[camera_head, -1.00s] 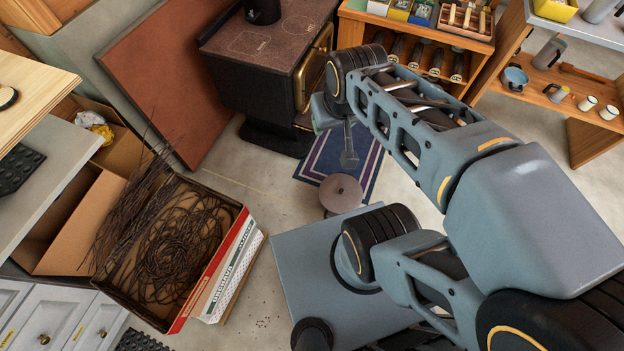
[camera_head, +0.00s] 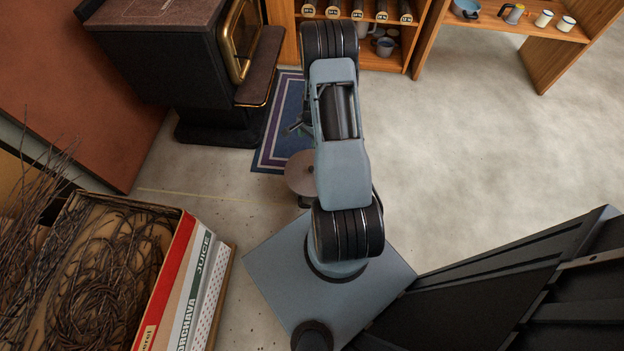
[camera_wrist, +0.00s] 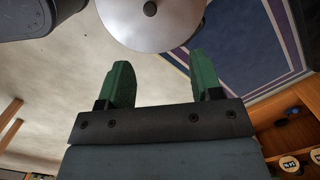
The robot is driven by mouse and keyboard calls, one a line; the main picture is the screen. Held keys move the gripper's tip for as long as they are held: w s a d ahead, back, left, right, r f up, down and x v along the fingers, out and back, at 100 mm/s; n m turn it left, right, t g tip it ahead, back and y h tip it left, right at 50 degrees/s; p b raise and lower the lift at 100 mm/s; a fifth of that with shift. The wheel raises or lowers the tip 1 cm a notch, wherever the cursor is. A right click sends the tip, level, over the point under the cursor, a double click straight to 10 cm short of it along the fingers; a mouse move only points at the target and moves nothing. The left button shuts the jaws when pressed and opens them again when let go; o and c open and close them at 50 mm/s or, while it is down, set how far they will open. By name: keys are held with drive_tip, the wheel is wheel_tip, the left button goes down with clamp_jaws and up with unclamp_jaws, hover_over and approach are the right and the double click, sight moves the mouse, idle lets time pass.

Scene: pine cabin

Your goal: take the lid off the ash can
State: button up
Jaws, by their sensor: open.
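The ash can shows from above as a round, grey-brown lid (camera_head: 299,174) with a small dark knob in its middle, on the floor in front of the stove. My arm covers its right side, and the can's body is mostly hidden. In the wrist view the lid (camera_wrist: 160,28) is at the top edge, with its knob close to that edge. My gripper (camera_wrist: 163,68) has two green fingers, spread apart with nothing between them. The lid lies beyond the fingertips, not between them. In the head view my gripper is mostly hidden behind the arm.
A black stove (camera_head: 190,65) with a brass-framed door stands behind the lid. A striped blue rug (camera_head: 285,110) lies beside it. A box of twigs (camera_head: 190,262) stands at lower left. Wooden shelves (camera_head: 423,40) are at the back. Floor to the right is clear.

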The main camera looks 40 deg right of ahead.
drive_tip(key=m+b, duration=0.1)
drive_tip(key=b, duration=0.3)
hover_over(312, 168)
drive_tip(key=f, duration=1.3)
drive_tip(key=shift+w+d+f, duration=0.15)
drive_tip(key=shift+d, duration=0.2)
drive_tip(key=shift+a+f+b, duration=0.2)
drive_tip(key=shift+f+b, duration=0.5)
drive_tip(key=shift+f, duration=1.05)
drive_tip(key=shift+a+f+b, duration=0.2)
drive_tip(key=shift+f+b, duration=0.45)
drive_tip(key=shift+f, duration=1.05)
drive_tip(key=shift+r, duration=0.1)
drive_tip(key=shift+c, duration=0.4)
clamp_jaws()
